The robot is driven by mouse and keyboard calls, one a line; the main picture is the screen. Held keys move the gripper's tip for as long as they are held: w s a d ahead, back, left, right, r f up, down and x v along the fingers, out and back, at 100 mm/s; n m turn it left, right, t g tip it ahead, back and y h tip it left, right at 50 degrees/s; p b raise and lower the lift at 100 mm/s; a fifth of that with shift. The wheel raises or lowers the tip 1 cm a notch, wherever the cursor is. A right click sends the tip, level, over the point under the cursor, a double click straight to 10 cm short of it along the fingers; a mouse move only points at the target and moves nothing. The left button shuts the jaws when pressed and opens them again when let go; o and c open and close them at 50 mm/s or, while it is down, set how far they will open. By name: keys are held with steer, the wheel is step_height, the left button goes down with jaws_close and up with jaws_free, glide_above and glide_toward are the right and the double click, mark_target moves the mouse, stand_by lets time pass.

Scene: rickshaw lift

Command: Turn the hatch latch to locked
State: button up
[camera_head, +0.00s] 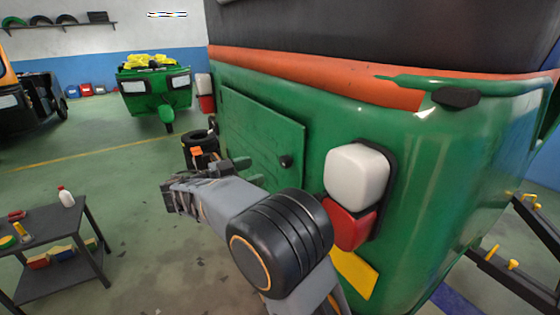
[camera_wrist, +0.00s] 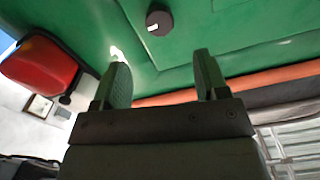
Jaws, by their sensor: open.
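The hatch (camera_head: 262,130) is a flat green panel on the green body of the rickshaw, and it looks closed. The hatch latch (camera_head: 286,161) is a small dark round knob near the panel's right edge. In the wrist view the latch (camera_wrist: 159,20) is a dark knob with a short white mark, past the fingertips at the top. My gripper (camera_head: 240,170) is in front of the hatch, left of the latch in the head view. In the wrist view my gripper (camera_wrist: 162,75) has its two fingers apart with nothing between them, and the latch is clear of them.
A white and red lamp (camera_head: 357,177) sticks out right of the hatch. An orange band (camera_head: 320,77) runs above it. Tyres (camera_head: 199,146) and another green rickshaw (camera_head: 155,92) are behind. The floor between is mostly clear.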

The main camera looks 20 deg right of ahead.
mark_target(282, 163)
steer(key=d, duration=0.3)
steer(key=d+p, duration=0.1)
steer(key=d, duration=0.2)
steer(key=w+d+p, duration=0.1)
steer(key=d, duration=0.2)
steer(key=shift+f, duration=0.1)
steer(key=c, duration=0.9)
